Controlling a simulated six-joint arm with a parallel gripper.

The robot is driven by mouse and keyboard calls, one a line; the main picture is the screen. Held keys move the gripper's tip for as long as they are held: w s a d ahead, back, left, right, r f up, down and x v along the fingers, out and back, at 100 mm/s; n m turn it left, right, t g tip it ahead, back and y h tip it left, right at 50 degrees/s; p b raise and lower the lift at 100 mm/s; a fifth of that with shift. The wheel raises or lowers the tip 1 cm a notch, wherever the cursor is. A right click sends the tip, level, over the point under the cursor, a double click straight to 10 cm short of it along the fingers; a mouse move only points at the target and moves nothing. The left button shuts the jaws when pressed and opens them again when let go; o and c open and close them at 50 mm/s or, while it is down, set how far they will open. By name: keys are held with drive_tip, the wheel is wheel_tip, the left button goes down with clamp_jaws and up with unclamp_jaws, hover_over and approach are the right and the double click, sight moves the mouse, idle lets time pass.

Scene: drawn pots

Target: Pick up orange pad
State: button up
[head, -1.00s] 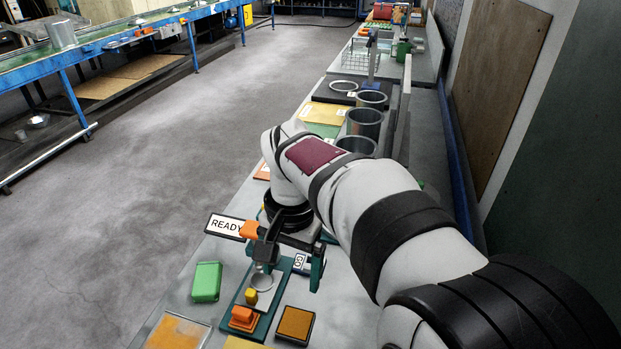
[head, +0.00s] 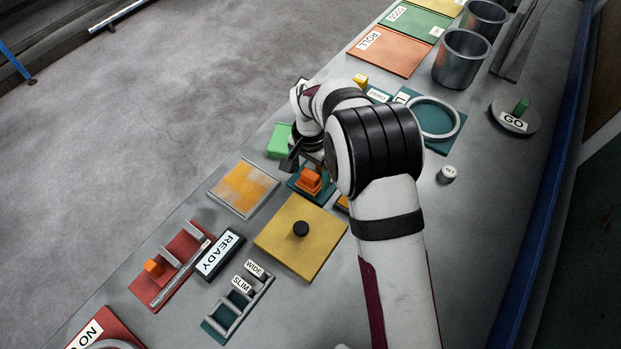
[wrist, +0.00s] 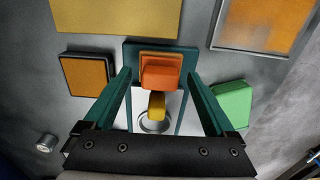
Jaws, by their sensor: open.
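A square orange pad (wrist: 87,75) in a dark frame lies on the table at the left of the wrist view. In the head view only a sliver of its edge (head: 342,203) shows beside my arm. An orange block (wrist: 160,73) sits on a teal plate (wrist: 131,54), with a small yellow piece (wrist: 157,107) nearer me; the block also shows in the head view (head: 311,181). My gripper (wrist: 160,76) is open, its green fingers apart on either side of the orange block in the picture. I cannot tell the height gap. Nothing is held.
A green block (wrist: 231,103) lies right of my gripper in the wrist view. A yellow plate with a black knob (head: 301,229) and a mottled orange-yellow tile (head: 243,188) lie near it. A small round button (wrist: 46,143) stands at the left. Bare floor lies beyond the table edge.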

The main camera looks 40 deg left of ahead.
drive_tip(key=shift+f, duration=0.2)
drive_tip(key=shift+c, duration=0.3)
clamp_jaws()
drive_tip(key=shift+r, duration=0.15)
